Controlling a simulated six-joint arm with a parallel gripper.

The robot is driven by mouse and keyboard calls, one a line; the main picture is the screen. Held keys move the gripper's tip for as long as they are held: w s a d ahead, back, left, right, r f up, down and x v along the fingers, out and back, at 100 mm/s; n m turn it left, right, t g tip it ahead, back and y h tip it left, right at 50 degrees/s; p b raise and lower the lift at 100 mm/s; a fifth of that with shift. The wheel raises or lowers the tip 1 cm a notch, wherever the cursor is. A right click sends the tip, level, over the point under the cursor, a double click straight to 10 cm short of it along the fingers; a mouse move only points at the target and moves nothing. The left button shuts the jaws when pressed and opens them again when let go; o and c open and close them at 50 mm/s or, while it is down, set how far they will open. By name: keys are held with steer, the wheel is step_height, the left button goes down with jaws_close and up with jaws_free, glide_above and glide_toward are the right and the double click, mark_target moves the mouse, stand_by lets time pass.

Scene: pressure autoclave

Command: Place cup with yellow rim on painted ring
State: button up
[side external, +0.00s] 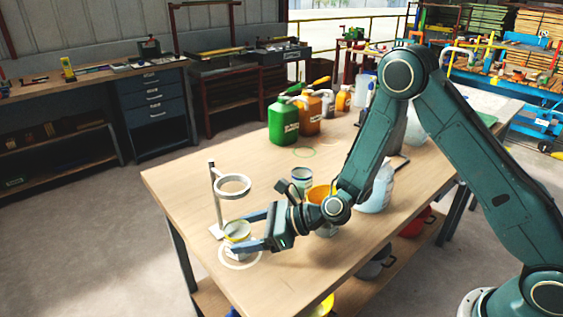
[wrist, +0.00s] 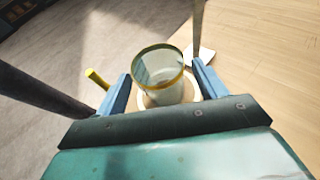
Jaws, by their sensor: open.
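The clear cup with the yellow rim (side external: 238,230) stands upright at the near left corner of the table. It also shows in the wrist view (wrist: 162,88). The white painted ring (side external: 240,267) is on the tabletop around the cup's base, and part of it shows in the wrist view (wrist: 146,101). My gripper (side external: 235,237) is low over the table, with its blue fingers on either side of the cup. In the wrist view the fingers (wrist: 161,72) are spread, with small gaps beside the cup. The far part of the ring is partly hidden by the cup.
A metal stand with a raised ring (side external: 233,186) is close behind the cup. Another cup (side external: 302,175), an orange-yellow container (side external: 318,193) and a clear bottle (side external: 377,192) stand near my wrist. A green jug (side external: 284,124) is farther back. The table edge is close.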

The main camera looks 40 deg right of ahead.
steer(key=shift+r, duration=0.2)
steer(key=shift+s+d+r, duration=0.2)
steer(key=shift+s+d, duration=0.2)
steer(key=shift+v, duration=1)
step_height(320, 180, up, 7)
steer(key=shift+w+a, duration=0.1)
